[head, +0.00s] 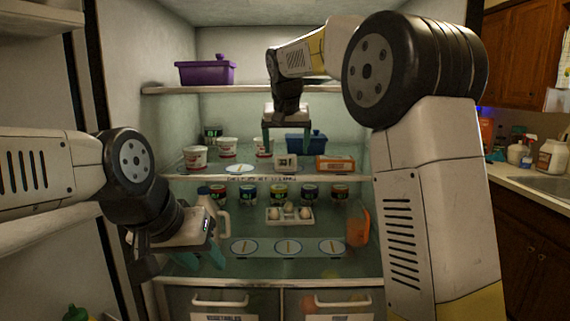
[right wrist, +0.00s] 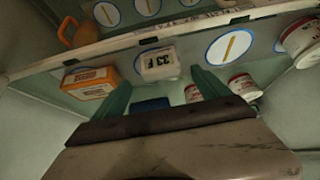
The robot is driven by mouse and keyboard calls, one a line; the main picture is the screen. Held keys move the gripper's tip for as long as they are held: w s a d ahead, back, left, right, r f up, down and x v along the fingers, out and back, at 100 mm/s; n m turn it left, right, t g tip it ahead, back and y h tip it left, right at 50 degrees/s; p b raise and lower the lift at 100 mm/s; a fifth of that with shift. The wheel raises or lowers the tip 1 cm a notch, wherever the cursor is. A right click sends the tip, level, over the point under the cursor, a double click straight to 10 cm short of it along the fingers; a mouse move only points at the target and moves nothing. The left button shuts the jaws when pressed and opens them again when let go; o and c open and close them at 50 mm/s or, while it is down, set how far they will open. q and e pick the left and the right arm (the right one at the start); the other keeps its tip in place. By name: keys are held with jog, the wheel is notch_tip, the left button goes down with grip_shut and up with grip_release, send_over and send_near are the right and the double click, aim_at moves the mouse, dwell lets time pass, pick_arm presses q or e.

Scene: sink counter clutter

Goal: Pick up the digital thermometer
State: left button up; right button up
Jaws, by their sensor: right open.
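The digital thermometer (head: 286,162) is a small white box with a dark-digit display. It stands near the front edge of the upper glass fridge shelf. In the right wrist view the thermometer (right wrist: 159,66) reads "33F" and lies just ahead of my fingertips, roughly centred between them. My right gripper (head: 286,140) is open and empty, above and behind the thermometer in the head view. Its two teal fingers (right wrist: 162,88) are spread apart in the right wrist view. My left gripper (head: 183,260) is at the lower left, its teal fingers apart, with nothing seen between them.
An orange-and-white box (head: 335,164) stands close right of the thermometer, with a blue container (head: 306,141) behind. White-and-red tubs (head: 227,148) and a round marker (head: 240,169) are to the left. Below are cans, an egg tray (head: 290,222) and a jug (head: 222,215).

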aim_at(285, 155)
jog(key=x, duration=0.4)
jog(key=shift+w+a+f, duration=0.1)
jog(key=shift+a+f, duration=0.05)
jog(key=shift+f, duration=0.25)
jog(key=c, duration=1.5)
jog(key=shift+o, duration=0.2)
jog(key=shift+r, duration=0.15)
